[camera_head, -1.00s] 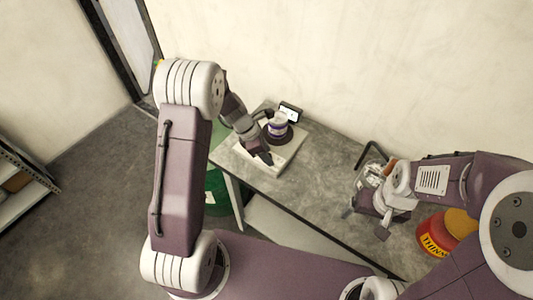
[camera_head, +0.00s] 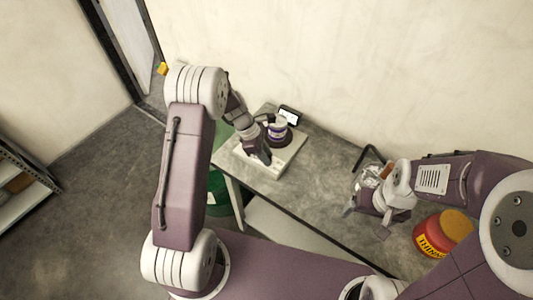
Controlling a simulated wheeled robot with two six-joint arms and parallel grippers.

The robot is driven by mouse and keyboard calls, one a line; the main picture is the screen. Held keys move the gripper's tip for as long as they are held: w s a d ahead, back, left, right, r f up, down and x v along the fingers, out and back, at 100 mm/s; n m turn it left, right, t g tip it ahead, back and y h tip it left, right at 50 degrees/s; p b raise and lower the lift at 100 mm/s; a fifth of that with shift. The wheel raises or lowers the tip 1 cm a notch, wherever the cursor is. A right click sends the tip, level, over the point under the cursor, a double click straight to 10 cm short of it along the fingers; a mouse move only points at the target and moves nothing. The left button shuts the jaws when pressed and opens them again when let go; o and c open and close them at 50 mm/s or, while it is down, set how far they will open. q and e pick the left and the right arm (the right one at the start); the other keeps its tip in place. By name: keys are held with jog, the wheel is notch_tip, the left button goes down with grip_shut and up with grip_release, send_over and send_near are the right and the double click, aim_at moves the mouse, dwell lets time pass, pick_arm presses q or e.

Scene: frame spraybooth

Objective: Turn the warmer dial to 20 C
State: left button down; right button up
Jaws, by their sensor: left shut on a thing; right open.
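The warmer is a pale flat unit (camera_head: 285,160) on the left part of the grey bench. A dark round plate on it bears a white and purple can (camera_head: 278,129). A small display with a lit face (camera_head: 289,116) stands behind the can. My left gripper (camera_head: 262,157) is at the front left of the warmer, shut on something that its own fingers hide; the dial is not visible. My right gripper (camera_head: 364,212) is open over the right part of the bench, apart from the warmer.
A red and yellow thinner can (camera_head: 441,234) stands on the bench at right. A clear container (camera_head: 371,176) and a dark bent bar (camera_head: 369,155) are near my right gripper. A green drum (camera_head: 217,192) stands on the floor left of the bench. The mid-bench is clear.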

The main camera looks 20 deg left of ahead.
pick_arm(q)
jog(key=m+g+p, duration=0.1)
jog(key=m, duration=0.2)
jog(key=shift+w+m, duration=0.1)
jog(key=shift+m, duration=0.2)
jog(key=shift+w+m+g+y+p, duration=0.1)
jog(key=shift+m+g+y+p, duration=0.4)
jog(key=shift+m, duration=1.2)
jog(key=shift+g, duration=0.4)
jog(key=c, duration=1.2)
grip_release()
jog(key=shift+h, duration=0.3)
jog(key=b+v, duration=0.1)
jog(key=v, duration=0.8)
